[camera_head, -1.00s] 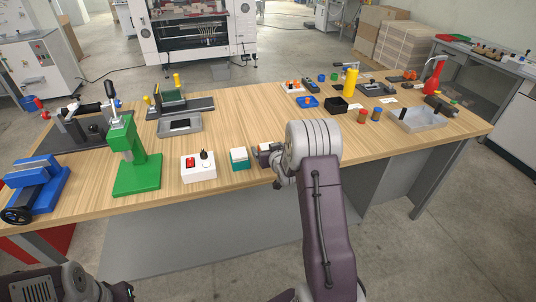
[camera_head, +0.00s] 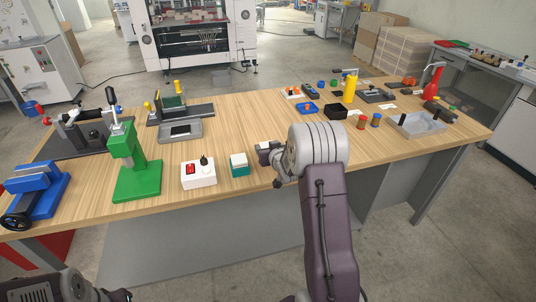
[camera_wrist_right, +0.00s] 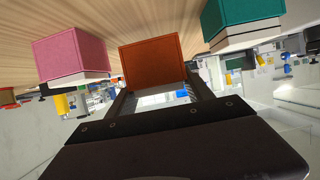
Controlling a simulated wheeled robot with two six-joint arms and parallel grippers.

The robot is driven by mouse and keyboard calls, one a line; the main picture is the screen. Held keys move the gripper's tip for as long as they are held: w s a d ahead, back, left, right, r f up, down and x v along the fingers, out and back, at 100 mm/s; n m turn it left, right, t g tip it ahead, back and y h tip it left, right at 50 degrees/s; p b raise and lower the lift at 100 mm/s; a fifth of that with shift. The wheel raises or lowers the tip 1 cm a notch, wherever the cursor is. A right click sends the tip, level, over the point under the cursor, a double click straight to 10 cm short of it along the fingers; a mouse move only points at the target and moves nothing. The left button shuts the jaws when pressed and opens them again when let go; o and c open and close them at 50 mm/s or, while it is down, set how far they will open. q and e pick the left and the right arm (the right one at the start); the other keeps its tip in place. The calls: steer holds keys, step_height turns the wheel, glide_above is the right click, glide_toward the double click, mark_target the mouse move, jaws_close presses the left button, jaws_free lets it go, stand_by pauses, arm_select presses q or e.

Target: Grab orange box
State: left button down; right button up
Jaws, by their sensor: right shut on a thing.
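In the right wrist view the orange box (camera_wrist_right: 154,62) sits between the two fingers of my right gripper (camera_wrist_right: 160,92), which is shut on it. A pink box (camera_wrist_right: 70,54) with a pale top part is on the left, and a teal box (camera_wrist_right: 240,18) is on the right, both apart from the held box. In the head view my right gripper (camera_head: 268,150) is over the table's front part, mostly hidden behind my own arm. The orange and pink boxes are not clearly visible there. The teal box (camera_head: 239,165) stands just left of the gripper.
On the wooden table (camera_head: 240,120), a white box with a red switch (camera_head: 198,174) and a green press (camera_head: 137,170) stand to the left. The table's middle is clear.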

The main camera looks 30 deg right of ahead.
steer(key=s+d+r+p, duration=0.1)
steer(key=s+d+r, duration=0.1)
steer(key=s+r, duration=0.5)
steer(key=shift+s+d+r, duration=0.25)
steer(key=shift+s+d, duration=0.05)
steer(key=shift+s, duration=1.9)
